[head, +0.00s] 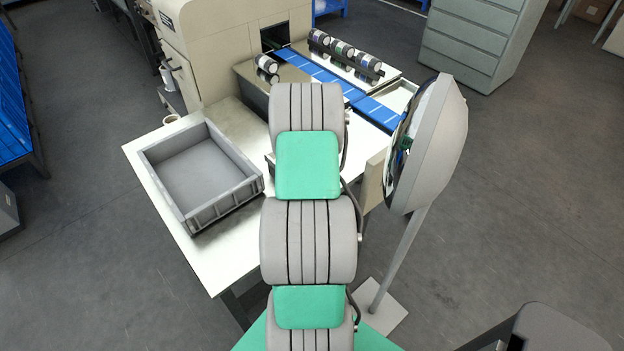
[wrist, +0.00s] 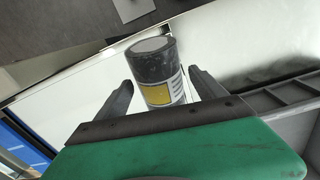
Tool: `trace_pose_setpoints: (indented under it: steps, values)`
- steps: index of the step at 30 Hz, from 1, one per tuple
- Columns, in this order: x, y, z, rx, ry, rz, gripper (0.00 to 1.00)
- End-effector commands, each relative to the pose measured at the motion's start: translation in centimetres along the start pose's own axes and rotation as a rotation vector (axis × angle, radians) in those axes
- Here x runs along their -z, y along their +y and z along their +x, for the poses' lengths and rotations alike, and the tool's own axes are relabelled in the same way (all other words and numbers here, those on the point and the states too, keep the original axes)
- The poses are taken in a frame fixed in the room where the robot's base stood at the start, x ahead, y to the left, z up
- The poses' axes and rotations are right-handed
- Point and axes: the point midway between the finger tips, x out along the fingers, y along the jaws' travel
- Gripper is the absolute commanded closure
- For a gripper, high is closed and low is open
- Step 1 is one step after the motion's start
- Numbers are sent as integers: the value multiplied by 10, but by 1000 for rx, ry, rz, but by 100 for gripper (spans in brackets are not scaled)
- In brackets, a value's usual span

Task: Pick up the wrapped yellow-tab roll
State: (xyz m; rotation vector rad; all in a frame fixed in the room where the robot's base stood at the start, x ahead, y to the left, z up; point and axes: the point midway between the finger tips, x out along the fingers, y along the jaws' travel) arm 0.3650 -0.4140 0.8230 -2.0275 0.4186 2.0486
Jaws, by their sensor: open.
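In the wrist view a dark wrapped roll with a yellow label (wrist: 157,93) and a pale end face stands a little tilted in the picture, over a white surface. My gripper (wrist: 161,79) is open, with one dark finger on each side of the roll. A gap shows between each finger and the roll, so I see no grip. The roll's lower end is hidden behind the gripper's body. In the head view my arm covers the gripper and this roll.
A grey empty crate (head: 151,161) sits on the white table (head: 217,271), left of my arm. Several dark rolls (head: 342,49) lie beyond the blue conveyor belt (head: 325,76); another roll (head: 266,64) is before it. A round mirror (head: 437,150) on a stand is close at right.

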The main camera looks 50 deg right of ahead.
Motion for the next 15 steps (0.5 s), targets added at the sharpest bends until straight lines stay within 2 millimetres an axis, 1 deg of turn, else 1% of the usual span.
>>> trace_pose_setpoints:
  steps: [5,15]
  values:
    - [1,0,0,-1,2,0,20]
    - [1,0,0,-1,2,0,47]
